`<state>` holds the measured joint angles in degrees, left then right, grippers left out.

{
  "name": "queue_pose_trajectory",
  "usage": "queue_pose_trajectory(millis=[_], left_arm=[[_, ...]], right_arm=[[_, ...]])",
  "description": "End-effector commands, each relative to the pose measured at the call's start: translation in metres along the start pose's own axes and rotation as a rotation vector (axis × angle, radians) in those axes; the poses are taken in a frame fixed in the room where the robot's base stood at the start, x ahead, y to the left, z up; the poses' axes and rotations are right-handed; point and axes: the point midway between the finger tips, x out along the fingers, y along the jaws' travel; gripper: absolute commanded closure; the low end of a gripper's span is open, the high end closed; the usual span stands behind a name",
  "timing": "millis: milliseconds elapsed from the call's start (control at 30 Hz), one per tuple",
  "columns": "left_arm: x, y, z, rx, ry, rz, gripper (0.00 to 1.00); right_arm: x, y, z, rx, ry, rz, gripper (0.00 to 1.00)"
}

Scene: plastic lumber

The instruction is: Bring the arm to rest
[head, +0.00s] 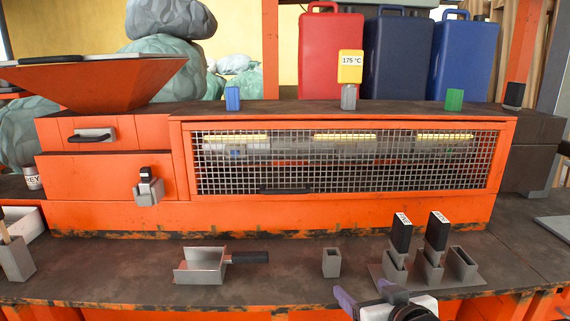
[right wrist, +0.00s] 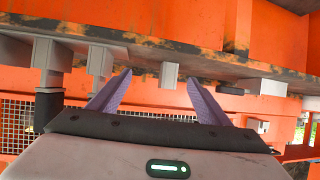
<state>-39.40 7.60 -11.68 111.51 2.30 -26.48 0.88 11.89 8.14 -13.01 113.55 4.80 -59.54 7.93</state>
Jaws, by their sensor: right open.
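My right gripper (head: 368,293) is low at the front edge of the bench in the head view. Its two purple fingers are apart, with nothing between them. The right wrist view, which looks upside down, shows the same open fingers (right wrist: 159,80) with the bench edge (right wrist: 225,68) beyond them. The gripper is in front of the holder with the black-handled pieces and apart from it. My left gripper is not in view.
A grey holder (head: 462,262) with two black-handled tools (head: 401,233) stands behind my right gripper. A small grey cup (head: 332,262) and a metal scoop (head: 200,266) stand left on the bench. The orange machine (head: 110,216) with a mesh front closes off the back.

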Motion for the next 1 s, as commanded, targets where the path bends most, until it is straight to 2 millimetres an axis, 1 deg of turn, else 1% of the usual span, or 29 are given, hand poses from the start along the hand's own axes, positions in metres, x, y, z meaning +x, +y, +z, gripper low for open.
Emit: queue_pose_trajectory(millis=[33, 67, 100, 167, 200, 267, 300, 367, 400, 500, 600, 700, 800, 933, 967, 1000], left_arm=[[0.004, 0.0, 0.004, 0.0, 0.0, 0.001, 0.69], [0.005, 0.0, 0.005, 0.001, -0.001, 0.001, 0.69], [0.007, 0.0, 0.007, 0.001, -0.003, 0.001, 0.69], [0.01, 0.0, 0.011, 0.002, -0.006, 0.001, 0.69], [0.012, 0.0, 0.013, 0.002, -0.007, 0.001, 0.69], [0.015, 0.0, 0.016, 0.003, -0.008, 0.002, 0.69], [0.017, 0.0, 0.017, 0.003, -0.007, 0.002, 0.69], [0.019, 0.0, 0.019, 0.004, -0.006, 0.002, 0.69], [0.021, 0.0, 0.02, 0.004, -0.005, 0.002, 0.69], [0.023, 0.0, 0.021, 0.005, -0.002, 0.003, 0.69], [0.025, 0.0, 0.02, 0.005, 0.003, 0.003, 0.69], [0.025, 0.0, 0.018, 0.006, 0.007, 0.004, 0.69], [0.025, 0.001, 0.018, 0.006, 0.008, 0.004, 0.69], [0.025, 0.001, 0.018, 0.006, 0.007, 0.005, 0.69], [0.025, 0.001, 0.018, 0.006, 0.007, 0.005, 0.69], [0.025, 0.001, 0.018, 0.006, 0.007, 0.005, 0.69]], right_arm=[[0.003, -0.004, 0.044, 0.005, -0.038, -0.008, 0.29], [0.003, -0.006, 0.064, 0.006, -0.053, -0.012, 0.29], [0.001, -0.009, 0.093, 0.007, -0.074, -0.017, 0.29], [-0.003, -0.013, 0.137, 0.01, -0.108, -0.025, 0.29], [-0.008, -0.017, 0.168, 0.012, -0.132, -0.03, 0.29], [-0.019, -0.023, 0.213, 0.014, -0.166, -0.039, 0.29], [-0.028, -0.027, 0.242, 0.016, -0.19, -0.044, 0.29], [-0.043, -0.033, 0.281, 0.019, -0.222, -0.051, 0.29], [-0.054, -0.037, 0.305, 0.021, -0.242, -0.055, 0.29], [-0.081, -0.046, 0.353, 0.025, -0.282, -0.064, 0.29], [-0.102, -0.051, 0.384, 0.026, -0.309, -0.069, 0.29], [-0.114, -0.055, 0.399, 0.027, -0.322, -0.072, 0.29], [-0.118, -0.056, 0.403, 0.027, -0.326, -0.072, 0.29], [-0.118, -0.056, 0.402, 0.027, -0.326, -0.072, 0.29], [-0.118, -0.056, 0.402, 0.027, -0.326, -0.072, 0.32], [-0.117, -0.056, 0.402, 0.027, -0.326, -0.072, 0.39]])
